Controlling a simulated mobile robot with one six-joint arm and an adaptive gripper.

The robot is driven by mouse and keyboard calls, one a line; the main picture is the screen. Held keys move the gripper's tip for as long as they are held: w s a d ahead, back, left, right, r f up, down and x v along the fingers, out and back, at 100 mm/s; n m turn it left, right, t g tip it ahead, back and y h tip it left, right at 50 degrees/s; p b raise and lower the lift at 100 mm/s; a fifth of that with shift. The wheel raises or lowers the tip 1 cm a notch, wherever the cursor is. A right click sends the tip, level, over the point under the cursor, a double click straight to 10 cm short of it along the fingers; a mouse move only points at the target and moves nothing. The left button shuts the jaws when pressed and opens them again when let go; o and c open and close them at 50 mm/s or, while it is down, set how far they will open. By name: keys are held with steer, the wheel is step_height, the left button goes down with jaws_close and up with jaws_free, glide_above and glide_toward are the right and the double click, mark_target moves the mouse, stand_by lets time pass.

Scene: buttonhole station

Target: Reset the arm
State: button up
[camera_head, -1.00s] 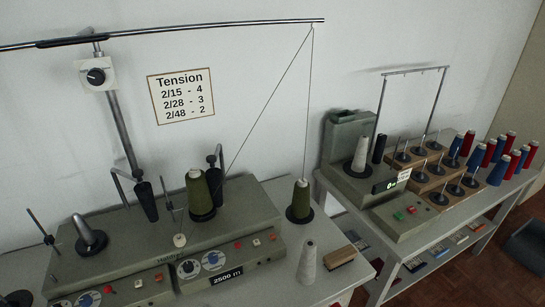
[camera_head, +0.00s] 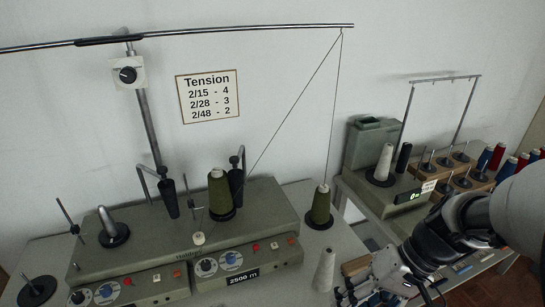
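My arm reaches in from the right edge of the head view, in front of the right-hand table. My gripper (camera_head: 358,291) is low in the picture, at the right front corner of the left table. It is to the right of a pale grey cone (camera_head: 325,270) and just in front of a wooden brush-like block (camera_head: 356,265). Its fingers are small and partly merge with the background, so I cannot tell whether they are open or shut. I see nothing clearly held in it.
A thread runs from the overhead rod (camera_head: 240,32) to another green cone (camera_head: 319,205). A second machine (camera_head: 365,150) and coloured cones (camera_head: 497,157) are at right, partly behind my arm.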

steer(key=s+a+r+t+h, duration=0.2)
steer(key=s+r+t+h, duration=0.3)
steer(key=r, duration=0.4)
steer(key=shift+s+r+h, duration=0.15)
steer(key=shift+s+h, duration=0.35)
steer(key=shift+s, duration=0.7)
